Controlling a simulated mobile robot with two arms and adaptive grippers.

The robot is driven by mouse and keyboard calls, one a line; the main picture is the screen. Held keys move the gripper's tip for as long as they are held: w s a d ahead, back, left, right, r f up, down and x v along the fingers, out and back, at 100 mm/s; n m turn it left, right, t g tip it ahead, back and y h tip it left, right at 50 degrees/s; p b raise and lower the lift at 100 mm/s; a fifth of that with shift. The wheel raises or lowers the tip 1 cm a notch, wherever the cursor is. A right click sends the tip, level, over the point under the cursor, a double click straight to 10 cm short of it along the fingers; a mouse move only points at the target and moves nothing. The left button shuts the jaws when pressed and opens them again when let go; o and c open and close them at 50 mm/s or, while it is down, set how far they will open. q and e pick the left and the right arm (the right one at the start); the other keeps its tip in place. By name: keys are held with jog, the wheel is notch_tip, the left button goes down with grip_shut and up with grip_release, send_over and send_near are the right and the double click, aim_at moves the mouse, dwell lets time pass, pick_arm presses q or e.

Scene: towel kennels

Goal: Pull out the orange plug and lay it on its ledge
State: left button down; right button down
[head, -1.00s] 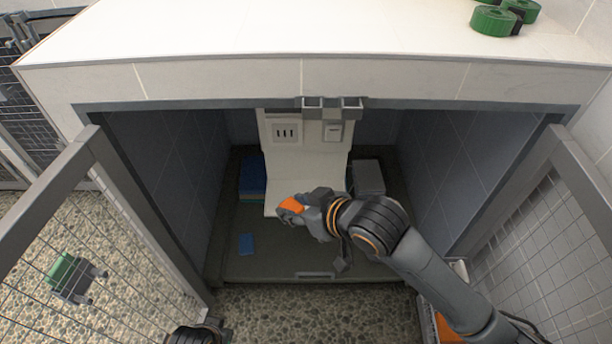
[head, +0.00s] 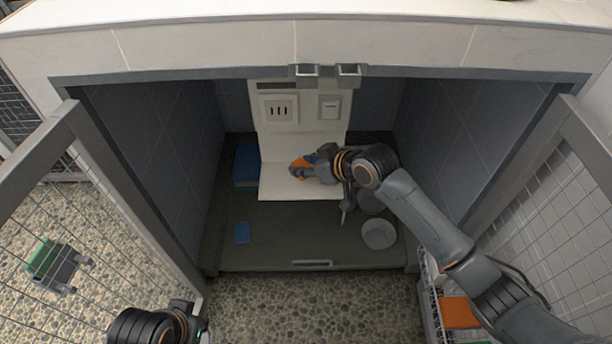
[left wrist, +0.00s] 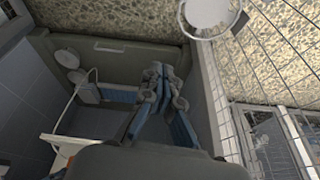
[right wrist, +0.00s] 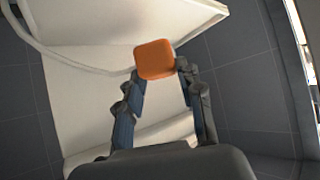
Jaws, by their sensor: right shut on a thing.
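The orange plug (head: 299,168) is between the fingertips of my right gripper (head: 312,170), which is shut on it. It is out of the socket and appears over the white ledge (head: 275,188); I cannot tell whether it touches the ledge. The right wrist view shows the plug (right wrist: 155,60) as a rounded orange block at the fingertips (right wrist: 160,70). The white socket plate (head: 281,109) with dark slots is on the panel above the ledge, with nothing plugged in. My left gripper (left wrist: 165,80) has its fingers together and holds nothing visible.
A switch plate (head: 329,107) is right of the socket. Folded blue towels (head: 246,165) lie left of the ledge. Open mesh doors flank the opening; a latch (head: 325,72) hangs overhead.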

jog(key=f, duration=0.1)
jog(key=f+b, duration=0.1)
jog(key=shift+w+d+f, duration=0.1)
jog(key=shift+w+f, duration=0.1)
jog(key=shift+f, duration=0.2)
pick_arm(q)
jog(key=shift+w+d+f+t, duration=0.15)
jog(key=shift+w+t, duration=0.1)
jog(key=shift+w, duration=0.25)
jog(key=shift+w+d+t, duration=0.15)
jog(key=shift+w+t, duration=0.15)
jog(key=shift+w, duration=0.2)
jog(key=shift+w+d+f+t, duration=0.15)
jog(key=shift+w+t, duration=0.1)
jog(key=shift+w, duration=0.25)
pick_arm(e)
jog(key=shift+f, duration=0.35)
pick_arm(q)
jog(key=shift+r, duration=0.1)
pick_arm(e)
jog(key=shift+f, duration=0.15)
jog(key=c, duration=0.9)
grip_release()
jog(key=shift+o, duration=0.2)
